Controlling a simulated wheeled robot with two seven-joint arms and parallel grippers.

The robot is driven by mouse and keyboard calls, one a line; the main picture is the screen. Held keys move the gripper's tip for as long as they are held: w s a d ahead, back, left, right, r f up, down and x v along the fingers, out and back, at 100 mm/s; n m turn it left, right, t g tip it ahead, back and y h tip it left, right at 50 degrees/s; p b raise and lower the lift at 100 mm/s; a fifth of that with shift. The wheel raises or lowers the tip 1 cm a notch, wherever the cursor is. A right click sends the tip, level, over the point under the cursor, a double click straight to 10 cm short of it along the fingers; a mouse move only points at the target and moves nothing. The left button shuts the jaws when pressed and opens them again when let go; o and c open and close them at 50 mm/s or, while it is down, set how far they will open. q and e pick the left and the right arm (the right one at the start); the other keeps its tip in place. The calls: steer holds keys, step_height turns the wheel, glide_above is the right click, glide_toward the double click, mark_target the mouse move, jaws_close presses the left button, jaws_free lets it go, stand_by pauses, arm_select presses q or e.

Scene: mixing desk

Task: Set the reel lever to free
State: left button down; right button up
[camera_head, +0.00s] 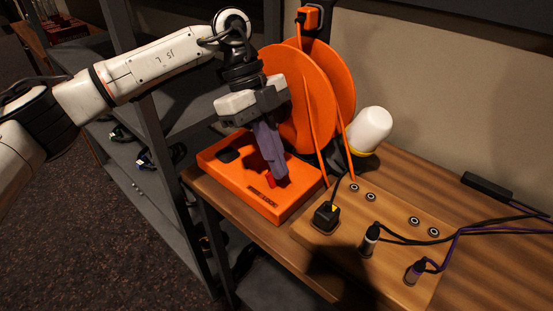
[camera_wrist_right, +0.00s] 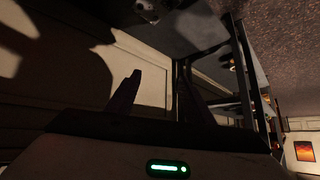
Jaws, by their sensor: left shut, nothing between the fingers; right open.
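An orange cable reel (camera_head: 305,95) stands on an orange base box (camera_head: 240,182) at the left end of the wooden desk. A small red part (camera_head: 271,181), perhaps the lever, shows on top of the base beside my left fingertips. My left gripper (camera_head: 273,178) points down over the base with its fingers together and nothing visible between them. The fingers hide part of the red piece, so I cannot tell whether they touch it or how it is set. In the right wrist view my right gripper (camera_wrist_right: 155,95) has its dark fingers apart and empty.
A wooden panel (camera_head: 390,225) with sockets and plugged cables lies right of the reel. A white and yellow lamp-like object (camera_head: 369,130) stands behind. A black plug (camera_head: 326,216) sits near the base. Grey shelving (camera_head: 120,170) stands to the left.

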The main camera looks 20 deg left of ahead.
steer(key=shift+w+r, duration=0.1)
steer(key=shift+r, duration=0.2)
steer(key=shift+f, duration=0.1)
arm_select(q)
steer(key=p+v, duration=0.3)
steer(key=shift+w+a+r, duration=0.1)
steer(key=shift+w+a, duration=0.05)
steer(key=shift+a, duration=0.25)
steer(key=w+a+r+p, duration=0.2)
steer(key=a+r+p, duration=0.2)
steer(key=shift+a+p, duration=0.3)
steer(key=shift+a, duration=0.1)
arm_select(e)
steer(key=r, duration=0.3)
steer(key=d+r, duration=0.1)
steer(key=r, duration=0.1)
steer(key=shift+d+r, duration=0.15)
steer(key=shift+r, duration=0.25)
arm_select(q)
steer(key=shift+w, duration=0.1)
